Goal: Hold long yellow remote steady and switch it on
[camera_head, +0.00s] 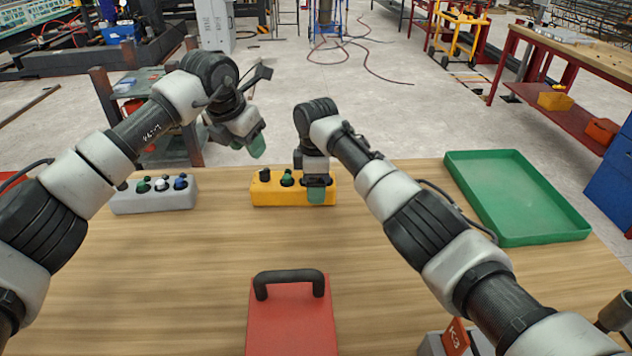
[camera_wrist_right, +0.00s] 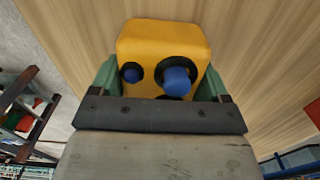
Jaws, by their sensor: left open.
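The long yellow remote (camera_head: 268,193) lies on the wooden table, with a black knob and a green button showing on its left part. My right gripper (camera_head: 316,192) covers its right end. In the right wrist view the yellow remote (camera_wrist_right: 165,42) sits snugly between the green fingertips of my right gripper (camera_wrist_right: 160,82), which look shut on its sides. A large blue button (camera_wrist_right: 177,80) and a smaller blue one (camera_wrist_right: 131,73) show on its face there. My left gripper (camera_head: 256,146) is open and empty, in the air above and behind the remote's left end.
A grey remote (camera_head: 150,203) with several buttons lies left of the yellow one. A red case (camera_head: 290,325) with a black handle is at the front. A green tray (camera_head: 545,238) is at the right. A box marked K3 (camera_head: 456,338) is near the front right. Bare table lies between.

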